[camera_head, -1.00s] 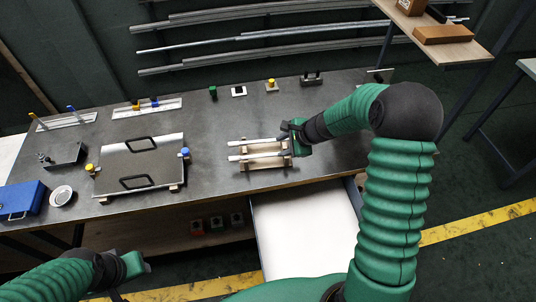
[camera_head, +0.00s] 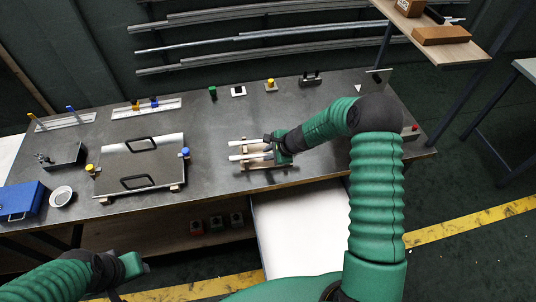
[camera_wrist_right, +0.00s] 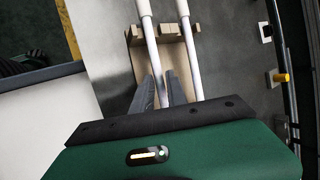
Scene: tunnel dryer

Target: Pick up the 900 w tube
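Two slim tubes with white ends lie side by side on a wooden rack (camera_wrist_right: 136,62). The nearer tube (camera_head: 243,157) also shows on the left in the right wrist view (camera_wrist_right: 150,42). The farther tube (camera_head: 238,143) is on the right there (camera_wrist_right: 188,42). I cannot read any marking telling which is 900 w. My right gripper (camera_wrist_right: 159,78) is open, its fingers on either side of the nearer tube; in the head view it is over the rack's right end (camera_head: 270,148). My left gripper (camera_head: 132,265) is low at the left, away from the table, its fingers unclear.
An open white drawer (camera_head: 305,230) juts out below the table's front edge. A plate with two black handles (camera_head: 140,160) lies left of the rack. Small blocks (camera_head: 238,91) stand behind it. A wooden shelf (camera_head: 440,50) is at the upper right.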

